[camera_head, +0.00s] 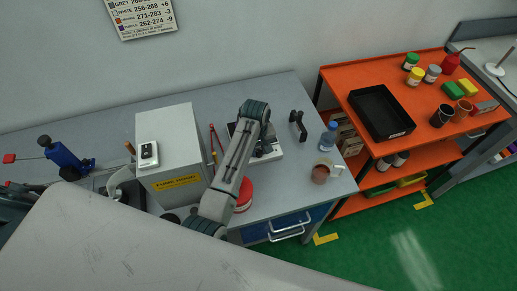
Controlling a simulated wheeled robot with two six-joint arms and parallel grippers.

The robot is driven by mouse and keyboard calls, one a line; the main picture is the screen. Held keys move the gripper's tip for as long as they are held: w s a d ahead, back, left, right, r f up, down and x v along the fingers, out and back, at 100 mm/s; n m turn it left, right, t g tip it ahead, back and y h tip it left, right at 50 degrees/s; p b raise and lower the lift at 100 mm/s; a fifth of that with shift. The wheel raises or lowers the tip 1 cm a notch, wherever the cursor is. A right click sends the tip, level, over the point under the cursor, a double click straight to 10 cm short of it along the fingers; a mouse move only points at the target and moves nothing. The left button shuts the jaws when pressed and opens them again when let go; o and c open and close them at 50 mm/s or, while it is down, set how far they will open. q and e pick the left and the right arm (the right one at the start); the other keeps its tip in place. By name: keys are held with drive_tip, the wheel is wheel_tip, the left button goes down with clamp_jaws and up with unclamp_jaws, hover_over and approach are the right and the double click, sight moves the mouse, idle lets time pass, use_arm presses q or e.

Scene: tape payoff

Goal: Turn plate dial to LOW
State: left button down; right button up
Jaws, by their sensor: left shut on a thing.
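A small light-grey plate unit (273,156) with a dark top stands on the grey bench, mostly behind my left arm. My left gripper (266,149) is small and dark here, at the front of the unit. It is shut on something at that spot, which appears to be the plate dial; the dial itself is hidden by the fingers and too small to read. I cannot tell which setting it points to. My right gripper is not in view.
A light-grey cabinet (168,150) with a yellow label stands left of my arm. A red round thing (243,195) sits close beside the arm. A blue-capped bottle (328,137) and a cup (322,172) stand to the right. An orange cart (340,79) is farther right.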

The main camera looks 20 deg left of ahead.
use_arm(q)
drive_tip(key=shift+m, duration=0.9)
drive_tip(key=m, duration=0.2)
drive_tip(key=shift+m, duration=0.4)
drive_tip(key=shift+w+m+g, duration=0.1)
drive_tip(key=shift+m+g, duration=0.2)
drive_tip(key=shift+m, duration=2.3)
drive_tip(key=c, duration=1.2)
unclamp_jaws()
drive_tip(key=shift+r, duration=0.1)
drive_tip(key=shift+c, duration=0.2)
